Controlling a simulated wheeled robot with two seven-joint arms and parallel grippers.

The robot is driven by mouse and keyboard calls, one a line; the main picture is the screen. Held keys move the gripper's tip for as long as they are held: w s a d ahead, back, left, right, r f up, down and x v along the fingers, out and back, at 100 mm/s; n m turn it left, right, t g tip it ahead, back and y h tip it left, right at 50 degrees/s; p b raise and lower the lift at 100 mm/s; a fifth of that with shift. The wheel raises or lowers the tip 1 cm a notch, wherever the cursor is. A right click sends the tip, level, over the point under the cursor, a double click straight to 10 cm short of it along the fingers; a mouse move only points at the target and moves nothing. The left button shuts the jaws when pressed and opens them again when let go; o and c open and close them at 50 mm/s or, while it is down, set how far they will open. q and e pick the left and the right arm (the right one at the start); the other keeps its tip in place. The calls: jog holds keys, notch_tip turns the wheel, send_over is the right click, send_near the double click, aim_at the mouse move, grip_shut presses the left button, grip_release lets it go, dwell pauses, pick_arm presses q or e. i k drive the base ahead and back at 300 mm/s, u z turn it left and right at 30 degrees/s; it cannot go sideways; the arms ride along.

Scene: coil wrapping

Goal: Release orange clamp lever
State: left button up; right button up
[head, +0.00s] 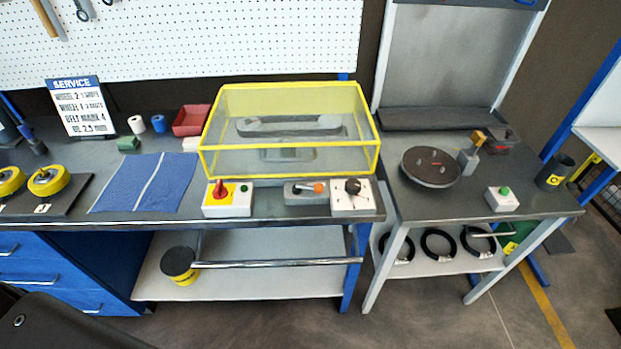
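The orange clamp lever (319,187) is a small orange knob on a grey block (305,194) at the front edge of the left bench. It points to the right, with a dark part beside it. The block stands between a white box with a red switch and green button (228,197) and a white box with a black rotary knob (352,196). A yellow-framed clear cover (290,160) stands just behind, over a grey belt-like assembly (292,126). Neither of my grippers shows in the head view.
A blue cloth (146,183) and yellow wheels (48,180) lie to the left. The right table (440,205) carries a dark round disc (430,166) and a green-button box (502,198). Black coils (438,243) lie on its lower shelf. Floor in front is open.

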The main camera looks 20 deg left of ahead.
aim_at(318, 188)
jog(key=k, duration=1.35)
jog(key=z, duration=0.65)
jog(key=i, duration=1.05)
jog(key=u, duration=0.05)
